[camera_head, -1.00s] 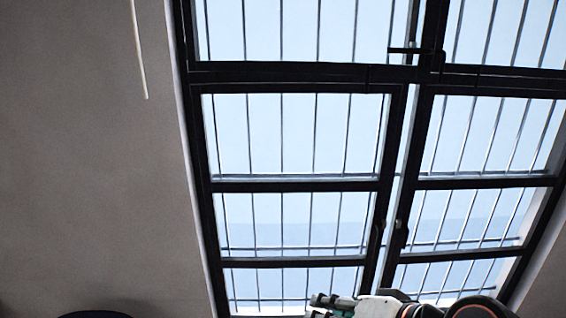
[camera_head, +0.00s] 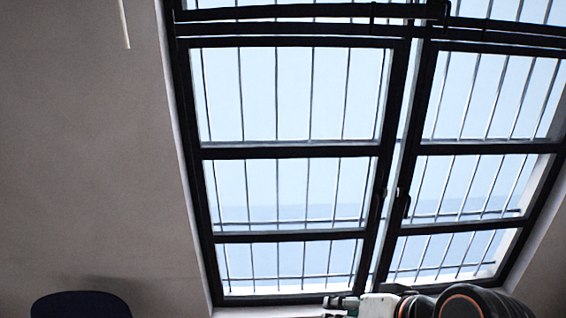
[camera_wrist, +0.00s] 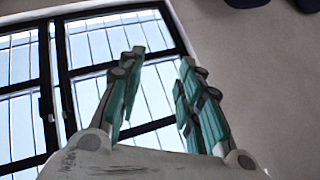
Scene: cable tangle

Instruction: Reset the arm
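My gripper (camera_wrist: 160,65) shows in the wrist view with its two teal-padded fingers spread apart. Nothing is between them, only the window and wall behind. In the head view, my gripper (camera_head: 340,303) shows at the bottom edge, right of centre, with part of my arm beside it. The gap between its fingers is hard to make out there. No cable shows in either view.
A large black-framed window (camera_head: 290,151) with bars fills the middle and right of the head view. A plain grey wall (camera_head: 85,150) is on the left. A dark rounded object (camera_head: 80,305), perhaps a chair back, shows at the bottom left. A thin pale strip (camera_head: 124,25) hangs at the top left.

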